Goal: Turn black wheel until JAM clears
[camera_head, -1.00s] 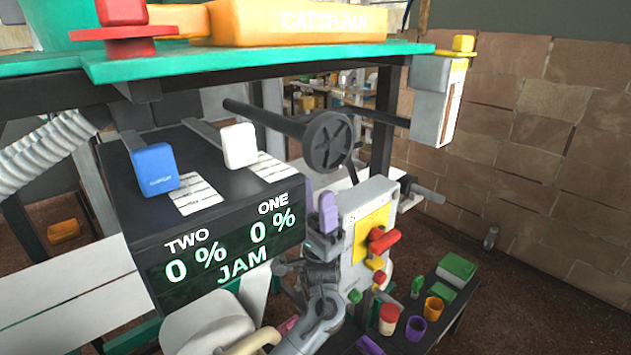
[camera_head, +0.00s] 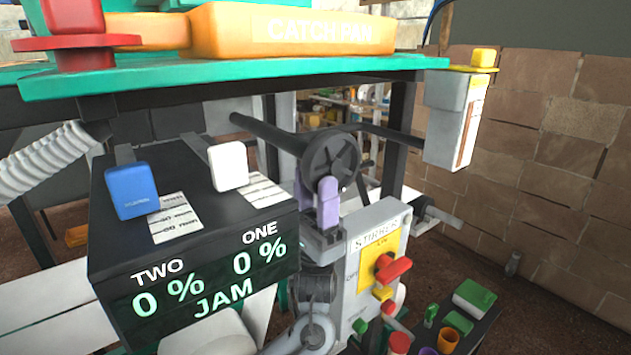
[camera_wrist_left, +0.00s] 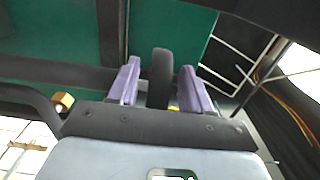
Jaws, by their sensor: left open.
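The black wheel (camera_head: 332,158), a spoked handwheel, sits on a dark horizontal shaft under the green tabletop. My left gripper (camera_head: 316,190), with purple fingers, is raised at its lower rim and covers part of it. In the left wrist view the wheel (camera_wrist_left: 160,78) shows edge-on between the two open fingers (camera_wrist_left: 157,88), with a gap on each side; I cannot tell whether either touches it. The black display box (camera_head: 210,270) reads TWO 0 %, ONE 0 % and JAM in green. My right gripper is not in view.
The grey STIRRER box (camera_head: 365,255) with a red handle stands close right of my left gripper. The blue block (camera_head: 131,190) and white block (camera_head: 228,166) are on sliders above the display. Cups and a green box (camera_head: 474,298) stand at lower right.

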